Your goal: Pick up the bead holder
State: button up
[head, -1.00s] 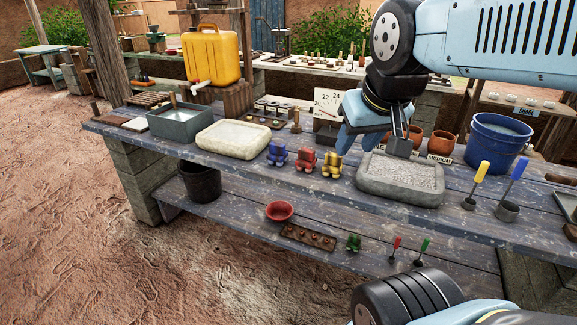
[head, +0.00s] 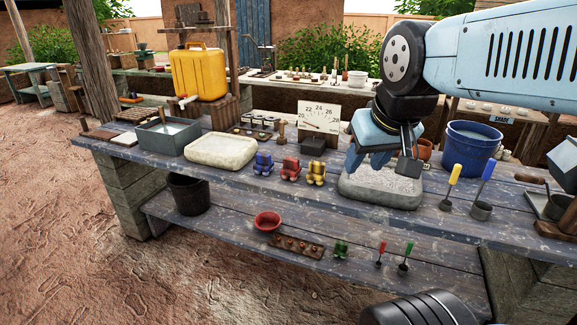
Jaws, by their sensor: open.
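A small brown wooden block with a row of several round spots (head: 297,245) lies on the lower shelf, right of a red bowl; it may be the bead holder, but I cannot tell for sure. Another dark holder with small round items (head: 254,133) lies on the bench top behind the pale basin. My gripper (head: 369,163) hangs over the bench top, in front of the gauge board and above the grey stone basin. Its blue fingers point down, open, with nothing seen between them. It is well above and to the right of the shelf block.
Blue, red and yellow figures (head: 290,169) stand on the bench beside the grey basin (head: 380,188). A blue bucket (head: 470,147) and upright tools stand right. The red bowl (head: 267,222), a green figure (head: 341,249) and two small tools share the lower shelf, beneath the bench's overhanging edge.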

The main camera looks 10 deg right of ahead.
aim_at(291, 168)
jog(key=i, duration=0.85)
jog(key=u, duration=0.05)
